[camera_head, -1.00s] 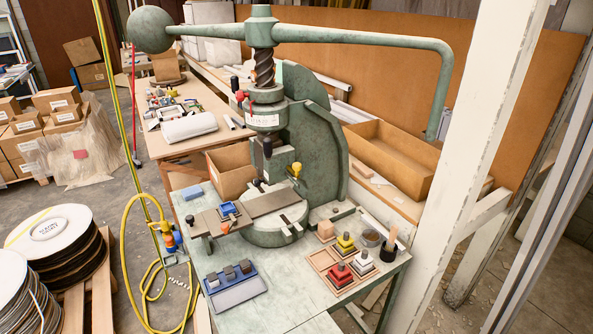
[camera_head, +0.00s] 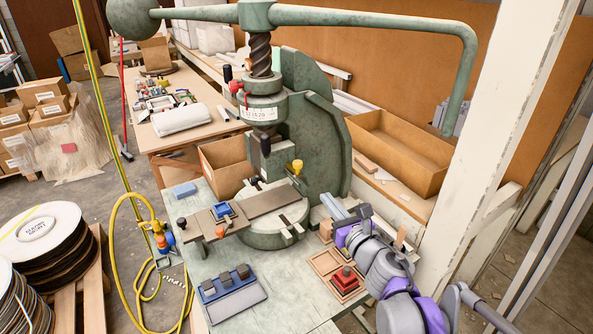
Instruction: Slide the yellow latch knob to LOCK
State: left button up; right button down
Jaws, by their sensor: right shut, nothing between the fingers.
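The yellow latch knob (camera_head: 297,165) stands on a short stem at the base of the green fly press (camera_head: 318,140), right of the ram. No LOCK lettering is readable at this size. My right gripper (camera_head: 330,204) is at the end of the purple and grey arm from the lower right. It is shut and empty, above the table's right side, lower right of the knob and apart from it. My left gripper is not in view.
The press's long handle (camera_head: 400,22) arches overhead. A blue tray with dark blocks (camera_head: 232,284) lies at the table front. A wooden tray with a red stacked piece (camera_head: 345,281) is beside my arm. A white post (camera_head: 490,130) stands at right.

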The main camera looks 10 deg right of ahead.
aim_at(300, 166)
jog(key=shift+a+n, duration=0.1)
jog(key=shift+n, duration=0.2)
jog(key=p+x, duration=0.1)
jog(key=x, duration=1.3)
